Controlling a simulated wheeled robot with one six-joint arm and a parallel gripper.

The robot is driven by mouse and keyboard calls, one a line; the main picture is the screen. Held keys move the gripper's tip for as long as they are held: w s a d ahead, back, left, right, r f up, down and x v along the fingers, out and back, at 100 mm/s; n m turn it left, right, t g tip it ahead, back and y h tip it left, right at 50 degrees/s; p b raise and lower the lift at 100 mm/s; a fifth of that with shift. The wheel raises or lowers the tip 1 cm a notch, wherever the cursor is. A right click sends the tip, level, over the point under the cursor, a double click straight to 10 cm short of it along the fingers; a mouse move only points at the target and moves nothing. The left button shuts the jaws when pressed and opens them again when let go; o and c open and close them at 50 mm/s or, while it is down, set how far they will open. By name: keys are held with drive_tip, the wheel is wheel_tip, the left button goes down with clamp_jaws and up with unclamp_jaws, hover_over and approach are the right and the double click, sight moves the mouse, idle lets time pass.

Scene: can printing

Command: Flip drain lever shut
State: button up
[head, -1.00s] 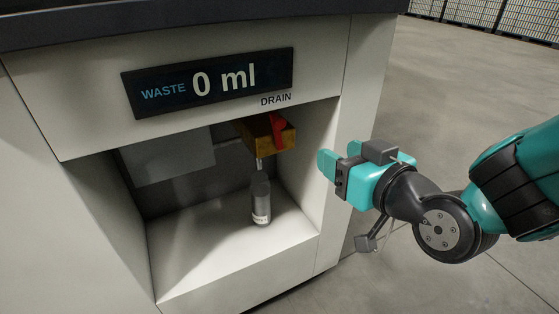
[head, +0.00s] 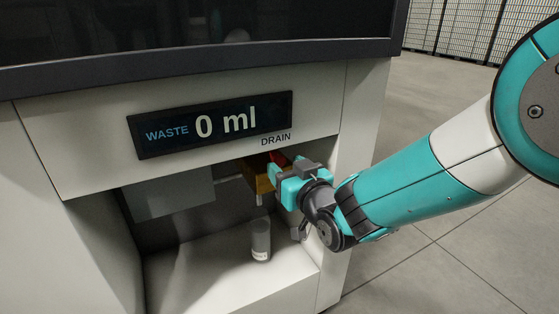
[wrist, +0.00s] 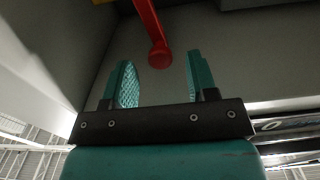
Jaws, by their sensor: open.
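The red drain lever (head: 279,157) shows in the head view on a brass-coloured valve block (head: 258,178) under the DRAIN label, partly hidden by my gripper. In the wrist view the lever (wrist: 150,25) comes in from the top and its rounded end lies between the two teal fingers in the picture. My gripper (wrist: 158,80) is open, its fingers apart on either side of the lever's end, with no visible contact. In the head view my gripper (head: 275,177) is at the right front of the valve.
A clear bottle (head: 261,240) stands on the recess floor (head: 205,265) below the valve. The recess's right wall is close to my arm. The display (head: 210,124) above reads WASTE 0 ml. Open floor (head: 430,260) lies to the right.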

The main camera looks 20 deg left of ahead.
sight(281, 164)
drive_tip(key=shift+x, duration=1.65)
clamp_jaws()
